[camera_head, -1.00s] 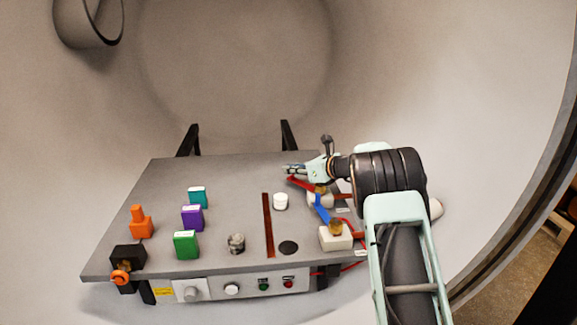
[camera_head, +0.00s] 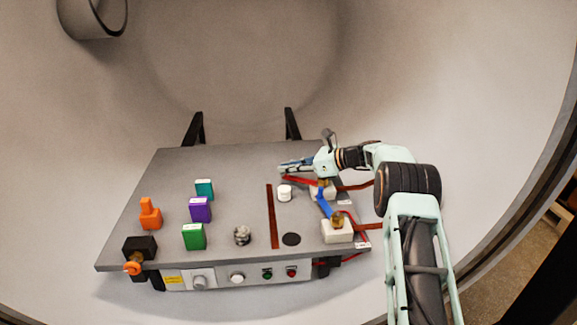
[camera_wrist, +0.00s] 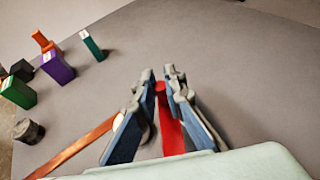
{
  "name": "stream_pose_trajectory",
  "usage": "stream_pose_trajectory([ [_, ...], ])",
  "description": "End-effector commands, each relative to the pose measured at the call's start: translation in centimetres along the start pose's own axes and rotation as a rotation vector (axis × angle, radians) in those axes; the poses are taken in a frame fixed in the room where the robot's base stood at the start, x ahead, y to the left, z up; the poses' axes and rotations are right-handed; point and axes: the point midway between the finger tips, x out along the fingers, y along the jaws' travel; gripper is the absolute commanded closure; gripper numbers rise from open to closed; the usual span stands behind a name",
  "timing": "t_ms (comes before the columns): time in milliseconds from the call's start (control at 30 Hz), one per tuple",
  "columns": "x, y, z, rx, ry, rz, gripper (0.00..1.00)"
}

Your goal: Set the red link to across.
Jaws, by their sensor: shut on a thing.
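The red link (camera_head: 300,182) is a flat red bar reaching left from the brass post (camera_head: 323,184) on the rear white block. In the head view it lies nearly sideways, with its free end slightly farther back. My gripper (camera_head: 283,168) is at that free end. In the wrist view the red link (camera_wrist: 169,125) runs between the blue-grey fingers of my gripper (camera_wrist: 160,82), which are shut on it. The fingers hide part of the bar, and its pivot is out of the wrist view.
A blue link (camera_head: 327,206) runs between the two white blocks, close to the red one. A white round cap (camera_head: 285,193) stands just in front of the red link. Green (camera_head: 194,237), purple (camera_head: 200,209) and teal (camera_head: 204,189) blocks stand left. The table's back middle is clear.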

Motion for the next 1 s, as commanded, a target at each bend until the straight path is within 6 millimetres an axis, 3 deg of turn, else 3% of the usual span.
stream_pose_trajectory([
  [267, 0.0, 0.0, -0.1, 0.000, 0.001, 0.000, 1.00],
  [300, 0.0, 0.0, -0.1, 0.000, 0.001, 0.000, 0.89],
  [467, 0.0, 0.0, -0.1, 0.001, 0.001, 0.000, 0.72],
  [767, -0.1, 0.0, 0.0, 0.001, 0.000, 0.000, 0.72],
  [1000, -3.5, -0.1, 0.0, 0.001, -0.001, -0.004, 0.72],
])
